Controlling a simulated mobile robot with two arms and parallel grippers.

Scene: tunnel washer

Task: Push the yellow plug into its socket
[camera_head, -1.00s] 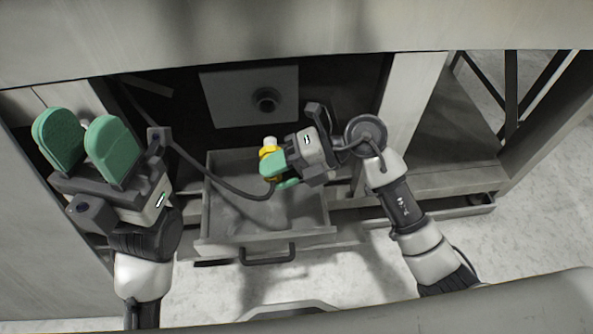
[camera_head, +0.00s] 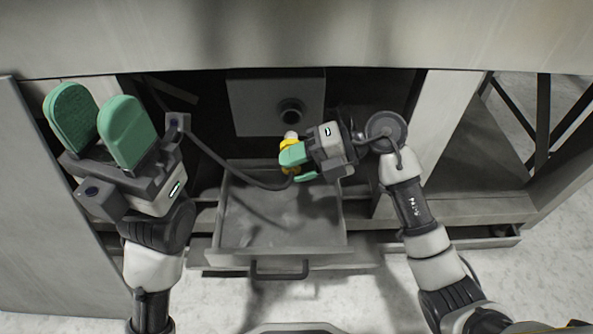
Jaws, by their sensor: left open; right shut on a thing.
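The yellow plug (camera_head: 286,146) has a pale tip pointing up toward the socket, and a dark cable (camera_head: 225,172) trails from it to the left. My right gripper (camera_head: 294,165) is shut on the plug, its green fingers around the yellow body. The socket (camera_head: 291,111) is a dark round opening on a grey plate (camera_head: 258,92) in the recess. In the picture the plug's tip is just below the socket; a gap seems to remain, but its depth is hard to tell. My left gripper (camera_head: 99,124) is open and empty at the left.
An open grey drawer (camera_head: 231,250) with a dark handle (camera_head: 279,270) lies below the plug. A machine panel (camera_head: 300,35) overhangs the recess. A pale upright post (camera_head: 445,120) stands to the right of the recess.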

